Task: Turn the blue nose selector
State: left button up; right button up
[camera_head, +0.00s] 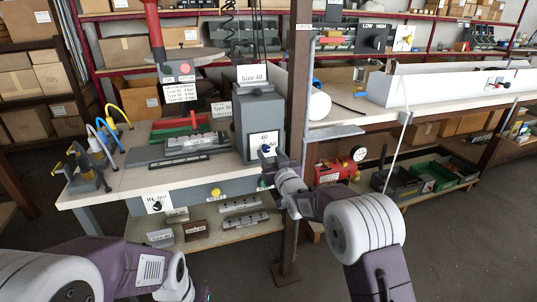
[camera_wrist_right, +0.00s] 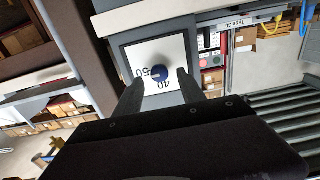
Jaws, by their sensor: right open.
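The right wrist view shows the knob (camera_wrist_right: 160,73) with a pale pointer mark, with the plate tilted in the picture. My right gripper (camera_head: 268,168) is close in front of the plate. In its wrist view the open fingers (camera_wrist_right: 160,80) appear on either side of the knob; contact cannot be told.
A brown post (camera_head: 293,120) stands just right of the machine. A workbench (camera_head: 135,178) holds a green and red fixture (camera_head: 183,130) and hooked tools on the left. A second bench with a long white profile (camera_head: 440,85) is on the right.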

jog(key=shift+x, duration=0.95)
grip_shut()
jog(key=shift+n, duration=0.3)
jog(key=n+b, duration=0.2)
jog(key=n, duration=0.1)
jog(key=shift+f+n, duration=0.1)
jog(key=shift+n, duration=0.3)
jog(key=n+b, duration=0.2)
jog(key=n, duration=0.2)
jog(key=shift+a+n, duration=0.1)
jog(key=shift+n, duration=0.2)
jog(key=n+b, duration=0.2)
jog(key=n, duration=0.2)
jog(key=shift+s+f, duration=0.1)
jog(key=shift+n+b, duration=1.3)
jog(key=shift+n, duration=1.1)
